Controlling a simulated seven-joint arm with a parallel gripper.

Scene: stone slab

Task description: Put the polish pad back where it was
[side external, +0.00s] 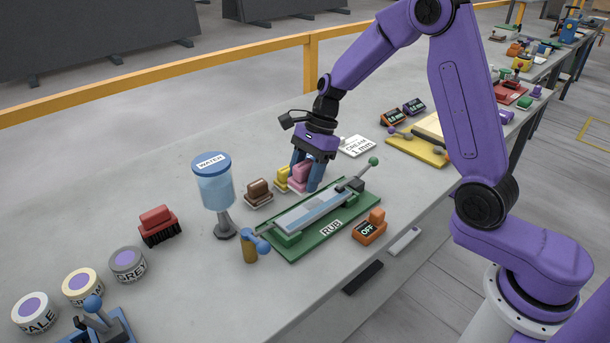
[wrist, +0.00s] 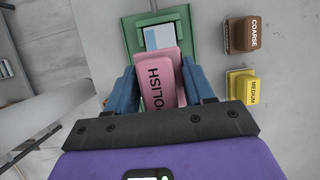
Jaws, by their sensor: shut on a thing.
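The polish pad is pink (side external: 301,173) and sits between the blue fingers of my gripper (side external: 308,173). In the wrist view the pad (wrist: 158,72) shows the word POLISH, partly cut off by my gripper (wrist: 160,90), whose fingers are shut on its two sides. In the side view the pad is just right of the yellow MEDIUM pad (side external: 282,181) and behind the green RUB board (side external: 345,222). In the wrist view it covers part of the green board (wrist: 187,35). I cannot tell whether its underside touches anything.
The brown COARSE pad (side external: 258,191) stands left of the yellow pad. A WATER container (side external: 215,188) and a red brush (side external: 157,226) are farther left. An orange OFF switch (side external: 370,228) stands right of the board.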

